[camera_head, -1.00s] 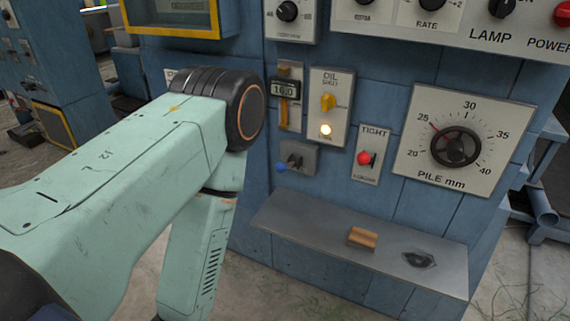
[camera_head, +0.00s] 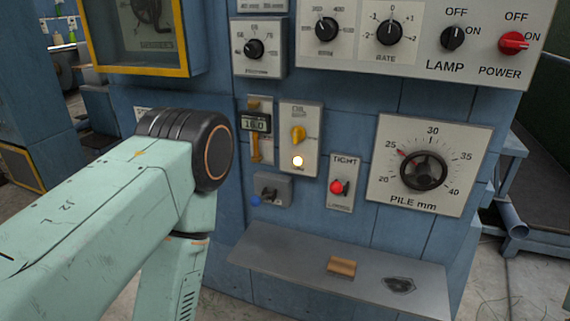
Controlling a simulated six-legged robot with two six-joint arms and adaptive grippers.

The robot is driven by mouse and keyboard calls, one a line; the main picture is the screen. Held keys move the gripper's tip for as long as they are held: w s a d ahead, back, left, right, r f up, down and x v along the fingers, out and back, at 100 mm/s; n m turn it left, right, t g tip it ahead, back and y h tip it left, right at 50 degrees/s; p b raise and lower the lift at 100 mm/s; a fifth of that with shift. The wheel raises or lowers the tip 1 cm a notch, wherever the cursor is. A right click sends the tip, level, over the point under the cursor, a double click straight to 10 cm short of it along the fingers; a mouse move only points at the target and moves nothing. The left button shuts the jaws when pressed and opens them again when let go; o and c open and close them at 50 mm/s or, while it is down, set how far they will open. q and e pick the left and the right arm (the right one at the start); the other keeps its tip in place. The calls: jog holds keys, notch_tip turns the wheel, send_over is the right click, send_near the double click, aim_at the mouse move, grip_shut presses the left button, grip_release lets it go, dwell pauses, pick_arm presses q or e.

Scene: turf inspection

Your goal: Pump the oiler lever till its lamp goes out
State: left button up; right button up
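The lamp glows a warm yellow-white. Neither gripper is in view.
A red-knobbed tight lever (camera_head: 337,187) and a pile dial (camera_head: 423,170) are to the right. A yellow-framed window (camera_head: 182,40) is upper left.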

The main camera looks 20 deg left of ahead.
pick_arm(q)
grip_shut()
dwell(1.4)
